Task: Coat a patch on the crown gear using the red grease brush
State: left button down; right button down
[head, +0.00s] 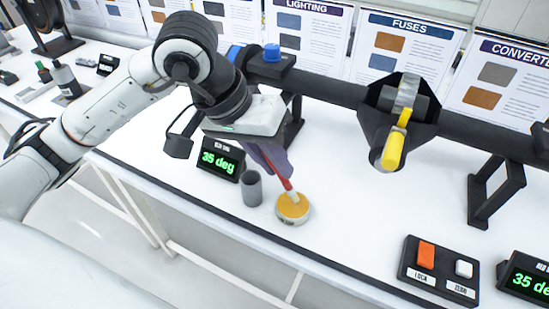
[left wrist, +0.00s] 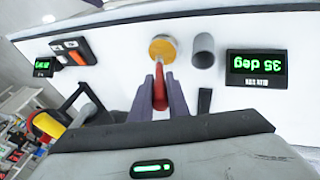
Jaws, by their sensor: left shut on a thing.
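My left gripper (head: 272,160) is shut on the red grease brush (head: 283,180), over the table; its dark fingers (left wrist: 161,95) flank the brush's red handle (left wrist: 160,85) in the left wrist view. The brush slants down, and its lower end meets the round tin of yellow-orange grease (head: 293,210); I cannot tell how deep the tip sits. The tin also shows in the left wrist view (left wrist: 162,48). A grey, curved part (head: 406,92), apparently the crown gear, sits in the black housing on the axle beam, right of my gripper. My right gripper is out of view.
An empty-looking grey cup (head: 251,189) stands just left of the tin, with a "35 deg" display (head: 220,160) behind it. A yellow handle (head: 394,150) projects from the housing. A button box (head: 438,268) sits at front right. The table between is clear.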

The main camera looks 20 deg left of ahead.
pick_arm(q)
jog(key=shift+f+b, duration=0.6)
jog(key=shift+b, duration=0.1)
dwell(1.1)
jog(key=shift+s+f+b, duration=0.1)
jog(key=shift+f+b, duration=0.05)
jog(key=shift+b, duration=0.3)
dwell(1.9)
jog(key=shift+r+p, duration=1.8)
jog(key=shift+r, duration=1.85)
